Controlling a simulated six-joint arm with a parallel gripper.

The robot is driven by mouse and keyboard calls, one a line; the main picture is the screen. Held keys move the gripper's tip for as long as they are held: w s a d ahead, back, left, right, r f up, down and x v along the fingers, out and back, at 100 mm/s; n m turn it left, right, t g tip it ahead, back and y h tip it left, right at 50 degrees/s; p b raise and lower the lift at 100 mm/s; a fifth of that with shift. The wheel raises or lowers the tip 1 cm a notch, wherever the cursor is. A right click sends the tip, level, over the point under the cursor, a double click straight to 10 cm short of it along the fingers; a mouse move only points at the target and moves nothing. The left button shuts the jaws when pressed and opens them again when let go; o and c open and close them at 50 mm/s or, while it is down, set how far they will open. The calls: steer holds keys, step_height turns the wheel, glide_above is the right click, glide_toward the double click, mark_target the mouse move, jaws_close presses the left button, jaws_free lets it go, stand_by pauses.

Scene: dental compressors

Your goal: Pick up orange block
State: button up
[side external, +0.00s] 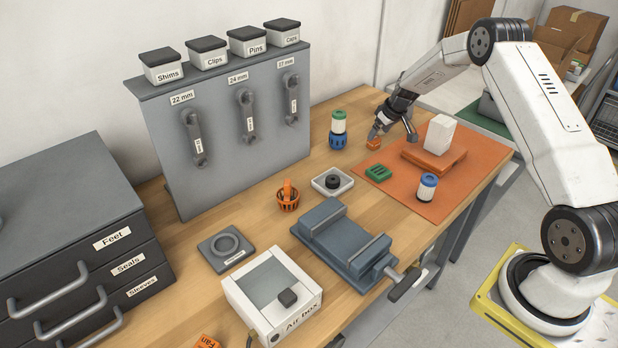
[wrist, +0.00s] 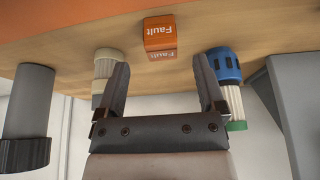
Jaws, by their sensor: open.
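An orange block (wrist: 160,35) marked "Fault" shows in the wrist view, centred sideways between my fingers and just beyond their tips. In the side view this small orange block (side external: 374,144) stands on the wooden bench by the mat's far left edge, right by my left finger. My gripper (side external: 393,136) is open and low over the bench; in the wrist view its two fingers (wrist: 160,63) are spread with nothing between them. A second orange block (side external: 207,342) marked "Fan" is partly cut off at the bottom of the side view.
A blue, white and green cartridge (side external: 338,130) stands close left of the block; its blue end (wrist: 223,65) shows beside my finger. An orange mat (side external: 480,150) bears a white box (side external: 438,133) on an orange slab, a green piece (side external: 378,173) and another cartridge (side external: 427,187).

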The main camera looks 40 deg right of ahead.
mark_target(374, 140)
steer(key=shift+x, duration=2.2)
steer(key=shift+a, duration=0.1)
steer(key=shift+c, duration=0.2)
jaws_close()
steer(key=shift+r, duration=0.15)
steer(key=shift+r, duration=0.45)
steer(key=shift+w+r, duration=0.1)
steer(key=shift+r, duration=0.9)
steer(key=s+a+r, duration=0.2)
steer(key=s+r, duration=0.3)
steer(key=s, duration=0.1)
steer(key=s+a+r, duration=0.3)
steer(key=s+r, duration=0.1)
steer(key=s, duration=0.3)
steer(key=shift+a+r, duration=0.3)
steer(key=shift+r, duration=0.1)
